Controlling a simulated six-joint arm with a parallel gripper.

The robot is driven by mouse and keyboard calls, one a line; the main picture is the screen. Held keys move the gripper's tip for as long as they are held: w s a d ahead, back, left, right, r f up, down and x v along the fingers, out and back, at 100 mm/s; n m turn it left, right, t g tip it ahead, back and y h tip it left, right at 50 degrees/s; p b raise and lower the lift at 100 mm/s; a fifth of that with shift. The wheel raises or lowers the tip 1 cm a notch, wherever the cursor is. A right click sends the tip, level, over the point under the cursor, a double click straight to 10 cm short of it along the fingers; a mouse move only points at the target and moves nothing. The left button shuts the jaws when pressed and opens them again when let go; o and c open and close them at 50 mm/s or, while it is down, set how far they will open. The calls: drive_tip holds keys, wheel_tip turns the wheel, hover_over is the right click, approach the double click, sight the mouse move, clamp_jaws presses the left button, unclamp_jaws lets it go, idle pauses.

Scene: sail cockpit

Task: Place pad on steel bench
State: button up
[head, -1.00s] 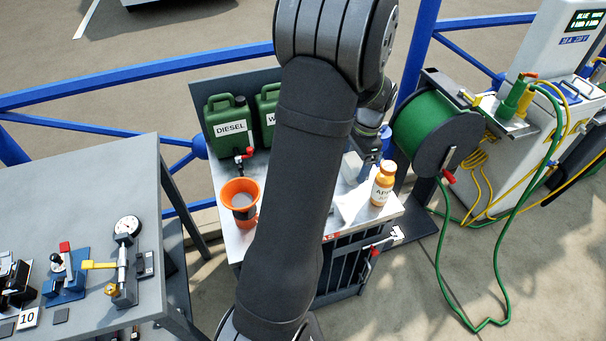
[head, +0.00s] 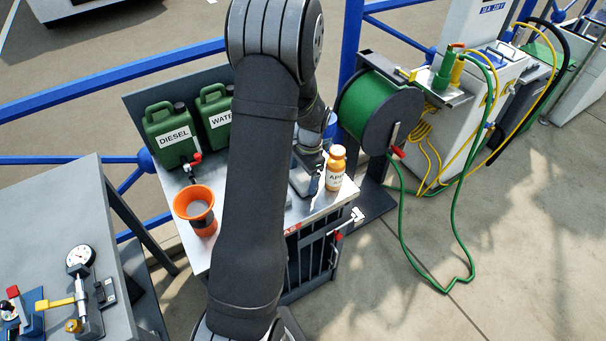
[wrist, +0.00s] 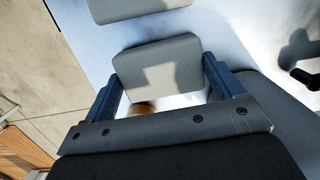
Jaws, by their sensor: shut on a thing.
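My gripper (wrist: 162,84) is shut on a grey pad (wrist: 160,66), with one finger on each side of it in the wrist view. The pale steel bench (wrist: 215,30) lies beneath the pad; I cannot tell whether they touch. In the head view my gripper (head: 308,178) is low over the right part of the steel bench (head: 296,212), just left of the orange bottle (head: 335,170). My arm covers much of the bench top there. A second grey flat piece (wrist: 135,8) shows at the wrist view's top edge.
An orange funnel cup (head: 197,210) and green diesel (head: 172,137) and water cans (head: 215,118) stand on the bench. A green hose reel (head: 378,112) is to the right. A grey table (head: 55,215) with gauges and tools is at left.

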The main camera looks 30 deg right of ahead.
drive_tip(key=shift+f, duration=0.15)
drive_tip(key=o, duration=0.8)
wheel_tip(320, 180, up, 12)
drive_tip(key=d, duration=0.1)
drive_tip(key=shift+d, duration=0.4)
